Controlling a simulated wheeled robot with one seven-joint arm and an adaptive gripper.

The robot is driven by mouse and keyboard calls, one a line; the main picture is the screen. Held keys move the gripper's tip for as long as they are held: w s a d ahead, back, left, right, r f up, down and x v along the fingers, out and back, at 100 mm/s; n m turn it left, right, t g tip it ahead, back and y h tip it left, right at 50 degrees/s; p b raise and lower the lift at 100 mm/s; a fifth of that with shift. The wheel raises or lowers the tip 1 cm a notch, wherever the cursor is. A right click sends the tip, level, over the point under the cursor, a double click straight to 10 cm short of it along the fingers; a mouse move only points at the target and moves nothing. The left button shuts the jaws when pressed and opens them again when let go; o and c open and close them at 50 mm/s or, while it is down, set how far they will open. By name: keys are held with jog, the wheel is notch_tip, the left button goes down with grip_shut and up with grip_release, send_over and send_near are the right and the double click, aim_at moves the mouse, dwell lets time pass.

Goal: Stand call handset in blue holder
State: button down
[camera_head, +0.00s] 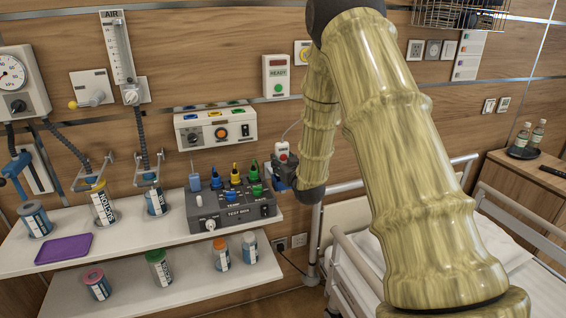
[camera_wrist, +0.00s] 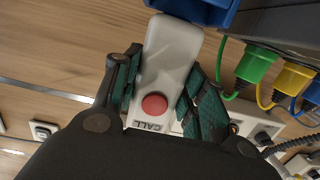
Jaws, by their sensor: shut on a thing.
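The call handset is white with a red button and the word CALL; it shows large in the wrist view (camera_wrist: 172,72) and small in the head view (camera_head: 282,149). My gripper (camera_head: 281,171) is shut on it, with one dark green finger pad on each side (camera_wrist: 168,92). The blue holder (camera_wrist: 205,9) shows at the top edge of the wrist view, right at the handset's far end. I cannot tell whether that end is inside the holder or only next to it. In the head view my gripper mostly hides the holder.
The grey test box (camera_head: 234,212) with coloured plugs stands on the white shelf (camera_head: 130,246), just left of my gripper. A purple tray (camera_head: 64,248) and several jars are further left. The bed rail (camera_head: 345,262) is below right. A wall panel (camera_head: 215,128) is behind.

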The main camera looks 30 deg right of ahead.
jog(key=shift+f+b, duration=1.15)
jog(key=shift+f, duration=0.65)
dwell(1.0)
jog(key=shift+s+a+f+b, duration=0.15)
jog(key=shift+s+f+b, duration=0.1)
jog(key=shift+f, duration=0.35)
jog(key=shift+s+a+f+b, duration=0.1)
jog(key=shift+s+f+b, duration=0.15)
jog(key=shift+f, duration=0.35)
dwell(0.9)
jog(key=shift+w+r+p, duration=0.25)
jog(key=shift+r+p, duration=0.35)
jog(key=shift+r, duration=0.2)
jog(key=shift+w+d+r+p, duration=0.2)
jog(key=shift+r+p, duration=0.2)
jog(key=shift+r, duration=0.25)
jog(key=shift+r+p, duration=0.95)
jog(key=shift+r, duration=1.05)
jog(key=shift+r, duration=0.1)
jog(key=shift+f, duration=0.25)
